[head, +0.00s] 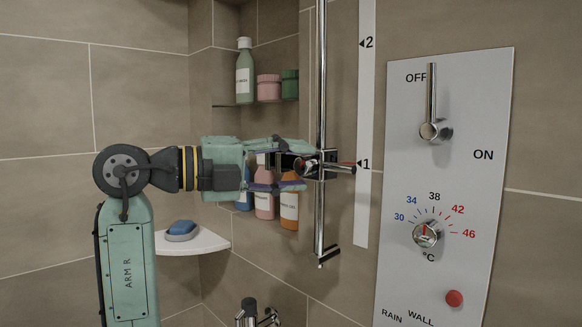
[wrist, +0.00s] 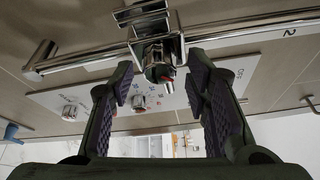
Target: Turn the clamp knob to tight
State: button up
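The clamp (head: 325,158) is a chrome slider on the vertical rail (head: 320,80), level with mark 1 on the scale strip. Its knob (head: 307,167) is a small round piece with a red mark, facing my gripper. My gripper (head: 294,166) reaches in from the left, its two fingers one above the other. In the wrist view the knob (wrist: 160,73) lies between the two fingertips, with a visible gap on each side. The gripper is open. The knob's pointer and any tight or loose lettering are too small to read.
A grey panel (head: 484,110) at right carries an ON/OFF lever (head: 431,95) pointing up at OFF, a temperature dial (head: 426,234) and a red button (head: 454,298). Bottles and jars (head: 244,75) stand in the niche behind my gripper. A corner shelf (head: 205,243) holds a blue-topped item.

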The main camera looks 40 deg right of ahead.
jog(key=shift+a, duration=0.1)
jog(key=v, duration=1.2)
